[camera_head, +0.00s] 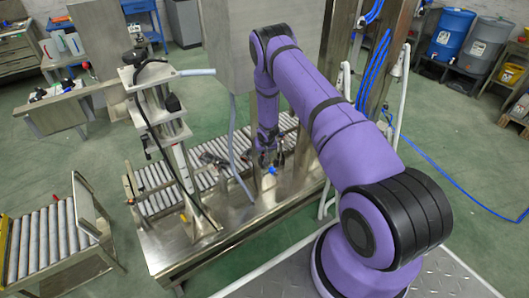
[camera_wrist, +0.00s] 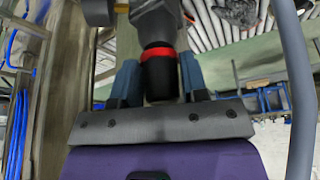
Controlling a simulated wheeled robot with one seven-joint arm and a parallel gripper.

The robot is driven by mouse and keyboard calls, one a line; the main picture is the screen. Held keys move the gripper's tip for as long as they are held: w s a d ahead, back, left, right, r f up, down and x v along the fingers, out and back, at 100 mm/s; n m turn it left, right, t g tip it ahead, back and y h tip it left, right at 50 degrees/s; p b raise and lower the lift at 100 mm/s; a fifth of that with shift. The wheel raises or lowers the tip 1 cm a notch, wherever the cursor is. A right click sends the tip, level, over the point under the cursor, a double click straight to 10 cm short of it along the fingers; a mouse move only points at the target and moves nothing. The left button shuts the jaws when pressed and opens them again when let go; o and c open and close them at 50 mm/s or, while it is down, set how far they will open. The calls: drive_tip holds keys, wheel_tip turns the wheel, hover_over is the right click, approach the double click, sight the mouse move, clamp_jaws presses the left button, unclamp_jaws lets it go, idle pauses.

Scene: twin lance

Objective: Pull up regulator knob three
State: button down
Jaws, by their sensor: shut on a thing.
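A black regulator knob with a red ring (camera_wrist: 158,76) is in the middle of the wrist view, joined to a dark grey regulator body (camera_wrist: 156,27). My gripper (camera_wrist: 160,70) has its two blue fingers on either side of this knob and is shut on it. I see no number on the knob, so I cannot tell from a marking that it is knob three. In the head view my gripper (camera_head: 271,165) is small and low beside the metal cabinet, and the knob is too small to make out there.
A steel bench with a roller conveyor (camera_head: 155,185) lies below and left of my arm. A metal cabinet (camera_head: 242,45) stands close behind it. A grey hose (camera_wrist: 294,90) runs down the wrist view's right side. Blue hoses (camera_head: 373,75) hang at a post.

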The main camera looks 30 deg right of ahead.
drive_tip(key=shift+r, duration=0.1)
drive_tip(key=c, duration=0.6)
unclamp_jaws()
drive_tip(key=v, duration=1.1)
